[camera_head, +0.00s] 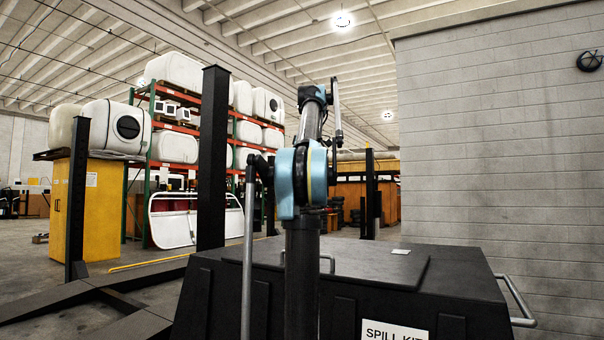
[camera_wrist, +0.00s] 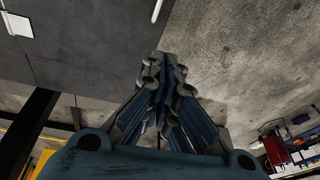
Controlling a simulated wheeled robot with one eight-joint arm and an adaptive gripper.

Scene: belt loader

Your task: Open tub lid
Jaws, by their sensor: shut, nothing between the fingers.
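The tub (camera_head: 340,315) is a large black box with a white "SPILL KIT" label on its front, in the lower middle of the head view. Its flat black lid (camera_head: 365,262) lies level on top and looks closed. A small pale plate (camera_head: 401,251) sits on the lid. In the wrist view, a dark flat surface that looks like the tub's top (camera_wrist: 85,40) fills the upper left. My gripper (camera_wrist: 166,65) is shut and empty, its tips near that surface's edge; I see no contact. In the head view my arm hides part of the tub and lid.
A metal side handle (camera_head: 516,302) sticks out at the tub's right. A grey block wall (camera_head: 500,150) stands behind on the right. A black post (camera_head: 213,160) and loaded racks (camera_head: 175,150) stand on the left. Bare concrete floor (camera_wrist: 240,60) shows beside the tub.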

